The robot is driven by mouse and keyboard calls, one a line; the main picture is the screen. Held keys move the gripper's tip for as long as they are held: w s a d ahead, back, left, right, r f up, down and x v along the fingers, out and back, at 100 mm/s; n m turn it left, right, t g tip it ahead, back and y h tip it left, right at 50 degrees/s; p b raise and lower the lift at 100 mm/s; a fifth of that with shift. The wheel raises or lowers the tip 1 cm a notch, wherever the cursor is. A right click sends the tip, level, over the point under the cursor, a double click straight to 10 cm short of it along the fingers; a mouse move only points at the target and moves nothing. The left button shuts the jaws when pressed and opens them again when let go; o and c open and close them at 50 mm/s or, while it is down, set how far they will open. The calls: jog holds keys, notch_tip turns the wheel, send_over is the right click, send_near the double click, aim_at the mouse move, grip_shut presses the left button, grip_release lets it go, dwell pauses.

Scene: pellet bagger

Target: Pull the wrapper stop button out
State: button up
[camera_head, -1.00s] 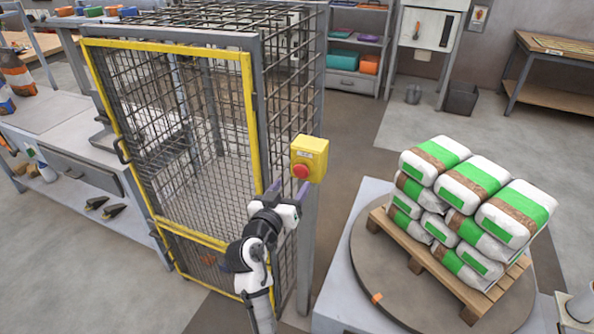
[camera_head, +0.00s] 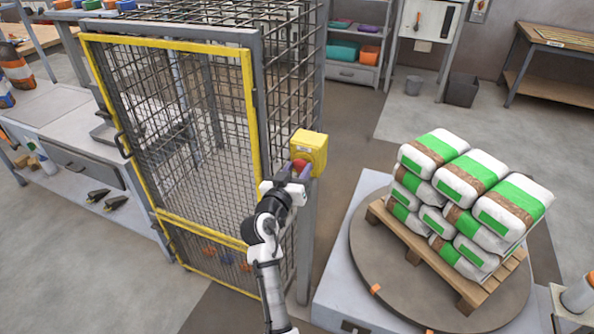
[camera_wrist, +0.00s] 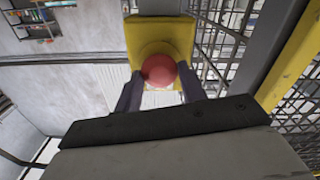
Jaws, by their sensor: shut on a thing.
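The wrapper stop button is a red mushroom knob (camera_head: 299,164) on the front of a yellow box (camera_head: 311,147), fixed to the grey post at the cage corner. In the wrist view the red knob (camera_wrist: 159,71) sits between the two fingers, in front of the yellow box (camera_wrist: 160,38). My gripper (camera_head: 297,171) is at the knob, with a finger on either side, and it is shut on it. In the wrist view my gripper (camera_wrist: 160,92) hides the lower sides of the knob. How far the knob stands out from the box is hard to tell.
The mesh cage with a yellow-framed door (camera_head: 180,150) stands left of my arm. A turntable (camera_head: 372,262) with a wooden pallet (camera_head: 410,254) of green-and-white bags (camera_head: 465,190) is at the right. Open floor (camera_head: 345,140) lies behind the box.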

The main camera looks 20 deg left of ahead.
grip_shut()
jog(key=shift+s+f+b, duration=0.15)
jog(key=shift+s+b, duration=0.45)
jog(key=shift+b, duration=0.25)
jog(key=o, duration=0.9)
grip_release()
jog(key=s+b, duration=0.4)
jog(key=s, duration=1)
jog(key=shift+a, duration=0.25)
